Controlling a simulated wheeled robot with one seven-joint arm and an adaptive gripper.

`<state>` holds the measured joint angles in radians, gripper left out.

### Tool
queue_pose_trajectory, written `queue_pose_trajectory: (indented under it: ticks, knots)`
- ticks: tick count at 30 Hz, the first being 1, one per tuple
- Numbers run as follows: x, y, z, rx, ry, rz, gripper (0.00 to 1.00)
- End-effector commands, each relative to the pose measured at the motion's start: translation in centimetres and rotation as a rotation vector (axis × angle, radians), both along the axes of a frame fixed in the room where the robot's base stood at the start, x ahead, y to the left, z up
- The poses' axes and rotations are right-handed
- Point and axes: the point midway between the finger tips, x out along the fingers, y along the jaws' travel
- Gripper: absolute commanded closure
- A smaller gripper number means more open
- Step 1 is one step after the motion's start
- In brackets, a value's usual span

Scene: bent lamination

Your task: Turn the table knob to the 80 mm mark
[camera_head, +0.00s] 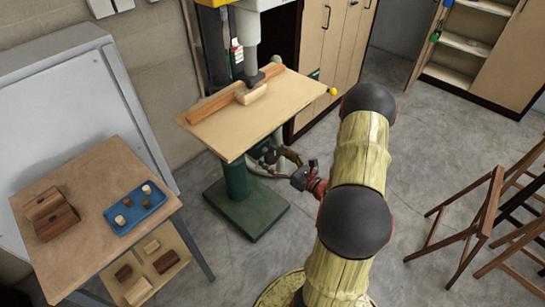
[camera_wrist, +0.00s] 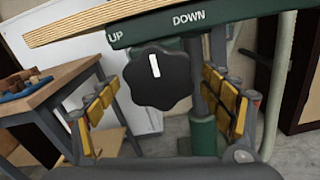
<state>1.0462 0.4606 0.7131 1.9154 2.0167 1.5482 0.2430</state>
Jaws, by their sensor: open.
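The table knob (camera_wrist: 158,78) is black with a lobed rim and sits under the green panel (camera_wrist: 200,28) marked UP and DOWN. Its white pointer line points nearly straight up, tilted slightly left. My gripper (camera_wrist: 160,92) is open, with one yellow-padded finger left of the knob and one right of it; I cannot tell whether either touches it. In the head view my gripper (camera_head: 268,158) is below the front edge of the drill press table (camera_head: 235,125). The knob is not visible there. I can read no 80 mm mark in either view.
A wooden fence and a wood block (camera_head: 251,94) lie on the press table under the drill. The green column and base (camera_head: 247,207) stand below. A side table (camera_head: 90,190) with a blue tray (camera_head: 135,208) is at left, wooden trestles (camera_head: 470,220) at right.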

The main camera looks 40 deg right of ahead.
Motion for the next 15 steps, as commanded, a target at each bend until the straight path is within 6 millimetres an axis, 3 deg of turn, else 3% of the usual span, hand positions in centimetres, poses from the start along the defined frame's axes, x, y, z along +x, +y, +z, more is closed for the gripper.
queue_pose_trajectory:
  ticks: [15]
  knots:
    - [-9.0, -0.8, 0.0, 0.001, 0.0, -0.004, 0.19]
